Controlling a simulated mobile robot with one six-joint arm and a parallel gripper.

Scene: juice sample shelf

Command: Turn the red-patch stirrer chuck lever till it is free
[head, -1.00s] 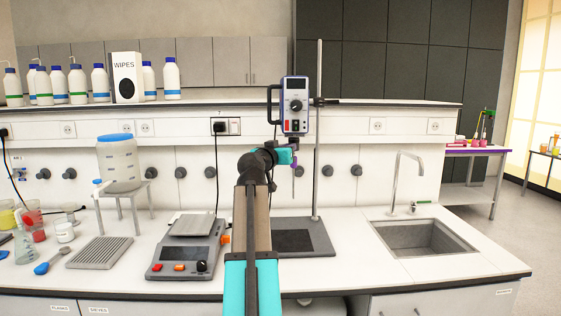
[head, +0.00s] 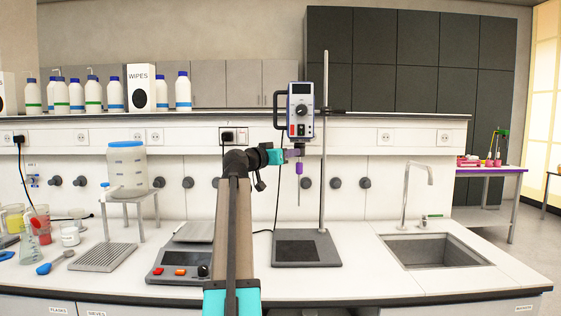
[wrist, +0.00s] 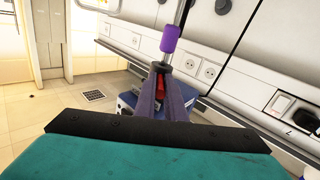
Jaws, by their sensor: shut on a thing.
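The stirrer (head: 300,112) is a blue-and-white motor head with a black knob and a red patch on its front, clamped to an upright rod. Its thin shaft (head: 299,190) hangs below, with a purple sleeve (head: 299,168) on it; the sleeve also shows in the wrist view (wrist: 171,39). My gripper (head: 294,152) is just under the motor head, at the chuck. In the wrist view my gripper (wrist: 160,70) has its fingers closed around a small red part (wrist: 162,92), which looks like the chuck lever. The fingers mostly hide the lever and chuck, so its angle cannot be told.
The stirrer's rod (head: 324,150) and base plate (head: 295,248) stand right of and below my gripper. A balance (head: 180,265) is to the left, a sink (head: 435,250) to the right. The bottle shelf (head: 230,111) runs behind. The counter beside the sink is clear.

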